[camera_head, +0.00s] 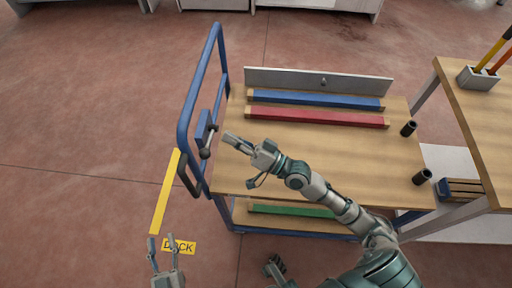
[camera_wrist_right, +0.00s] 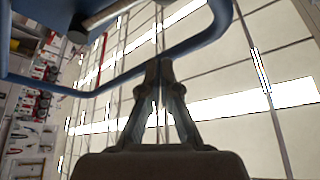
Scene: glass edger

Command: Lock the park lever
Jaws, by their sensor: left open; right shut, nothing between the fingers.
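The park lever (camera_head: 210,141) appears to be the grey rod with a dark round knob beside a blue plate (camera_head: 202,126) on the cart's left end. My right gripper (camera_head: 231,138) is shut and empty over the cart's wooden top, just right of the lever and apart from it. In the right wrist view its fingers (camera_wrist_right: 158,65) meet in front of a blue tube (camera_wrist_right: 205,42), and a grey rod (camera_wrist_right: 105,14) with a dark end shows at upper left. My left gripper (camera_head: 163,243) is open and empty, low at left near the DOCK label.
The cart (camera_head: 340,155) has a blue tubular handle (camera_head: 186,110) and bears blue (camera_head: 315,100) and red (camera_head: 315,117) bars. A yellow floor strip (camera_head: 165,195) and DOCK label (camera_head: 183,247) lie left. A wooden table (camera_head: 470,110) stands right.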

